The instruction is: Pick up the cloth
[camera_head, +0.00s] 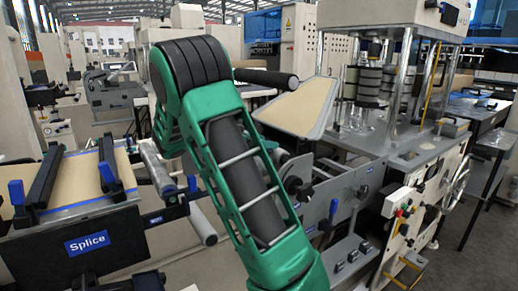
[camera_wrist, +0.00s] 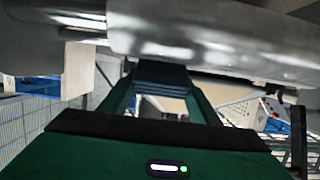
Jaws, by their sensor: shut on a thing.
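My gripper (camera_wrist: 162,76) is in the wrist view, its green fingers running up to dark blue-grey ribbed pads that are together at the top centre. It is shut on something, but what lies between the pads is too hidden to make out. I cannot pick out a cloth for certain in either view. The pads are close under a large shiny metal cylinder (camera_wrist: 215,38); whether they touch it I cannot tell. In the head view my green arm covers the middle and the gripper cannot be seen.
A splice table (camera_head: 88,243) with dark clamp bars and blue handles stands at left. Metal rollers (camera_head: 203,222) lie close to my arm. A machine panel with knobs (camera_head: 405,210) and a tan sloping plate (camera_head: 303,106) are at right. Free room is tight.

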